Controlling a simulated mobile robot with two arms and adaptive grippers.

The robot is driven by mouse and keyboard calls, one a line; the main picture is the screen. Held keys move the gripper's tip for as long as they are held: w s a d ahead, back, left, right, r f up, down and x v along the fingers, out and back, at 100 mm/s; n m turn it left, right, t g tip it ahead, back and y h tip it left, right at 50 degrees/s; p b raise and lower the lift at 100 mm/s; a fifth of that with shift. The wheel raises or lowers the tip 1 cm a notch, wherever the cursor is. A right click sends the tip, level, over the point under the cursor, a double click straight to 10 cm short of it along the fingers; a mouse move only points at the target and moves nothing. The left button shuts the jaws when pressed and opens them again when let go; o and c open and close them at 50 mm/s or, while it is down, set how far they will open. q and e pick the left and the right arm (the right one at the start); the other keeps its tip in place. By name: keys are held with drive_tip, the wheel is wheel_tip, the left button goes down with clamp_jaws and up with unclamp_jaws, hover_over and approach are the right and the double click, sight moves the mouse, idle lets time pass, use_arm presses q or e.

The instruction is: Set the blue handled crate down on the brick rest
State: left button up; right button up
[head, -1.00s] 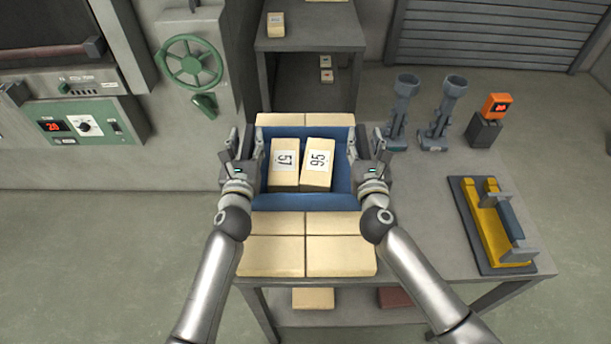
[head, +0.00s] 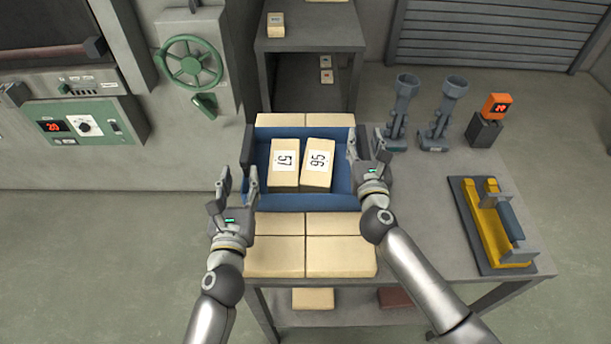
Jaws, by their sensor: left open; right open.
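The blue handled crate (head: 305,202) sits on the brick rest (head: 306,258), a bed of cream bricks on the grey table. It looks level and holds two cream blocks, marked 57 (head: 284,163) and 95 or 56 (head: 318,163). The crate's left handle (head: 247,150) is bare. My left gripper (head: 236,186) is open and empty, apart from the crate, in front of and left of its left side. My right gripper (head: 369,153) is open at the crate's right side, around or beside the right handle; I cannot tell which, as the gripper hides it.
Two grey cup-topped stands (head: 402,112) (head: 443,112), an orange display (head: 496,106) and a yellow tool on a dark plate (head: 484,225) occupy the table's right. A shelf unit (head: 308,40) stands behind. A green handwheel (head: 190,62) is on the left wall unit.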

drive_tip(key=s, duration=1.2)
idle(0.4)
